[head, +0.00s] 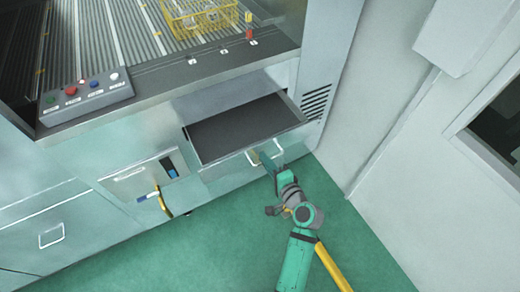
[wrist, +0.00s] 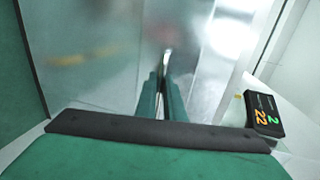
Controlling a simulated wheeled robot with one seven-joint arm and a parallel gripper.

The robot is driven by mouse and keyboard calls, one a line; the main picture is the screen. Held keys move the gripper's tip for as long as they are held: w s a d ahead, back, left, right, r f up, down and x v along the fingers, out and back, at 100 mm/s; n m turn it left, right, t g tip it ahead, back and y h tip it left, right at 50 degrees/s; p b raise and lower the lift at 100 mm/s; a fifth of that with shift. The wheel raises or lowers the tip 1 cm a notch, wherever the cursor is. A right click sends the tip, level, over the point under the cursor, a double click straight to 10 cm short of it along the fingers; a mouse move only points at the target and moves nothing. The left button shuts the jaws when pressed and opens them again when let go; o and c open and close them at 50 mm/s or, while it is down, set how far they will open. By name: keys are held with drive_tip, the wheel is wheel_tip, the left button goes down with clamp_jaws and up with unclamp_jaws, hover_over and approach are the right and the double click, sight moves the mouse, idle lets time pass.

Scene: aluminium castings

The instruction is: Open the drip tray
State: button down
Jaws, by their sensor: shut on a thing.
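The drip tray (head: 243,130) is a grey drawer with a dark inside in the lower front of the machine. It is pulled partway out, and its inside looks empty. A pale handle (head: 254,158) is on its front face. My gripper (head: 266,157) is shut on this handle at the tray's front. In the wrist view my two green fingers (wrist: 162,92) are close together around a thin bright bar, the handle (wrist: 167,60), against the blurred metal front.
A control panel with coloured buttons (head: 85,94) sits on the machine's left edge. A yellow basket (head: 198,15) is on the ribbed bed. A yellow-handled lever (head: 160,197) is left of the tray. Green floor (head: 215,245) is clear before the machine. A wall (head: 385,120) stands at right.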

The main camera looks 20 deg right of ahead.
drive_tip(key=shift+s, duration=0.7)
drive_tip(key=c, duration=2.2)
unclamp_jaws()
drive_tip(key=shift+o, duration=0.2)
drive_tip(key=shift+d, duration=0.1)
drive_tip(key=v, duration=1)
drive_tip(key=shift+s, duration=0.35)
drive_tip(key=shift+w, duration=0.1)
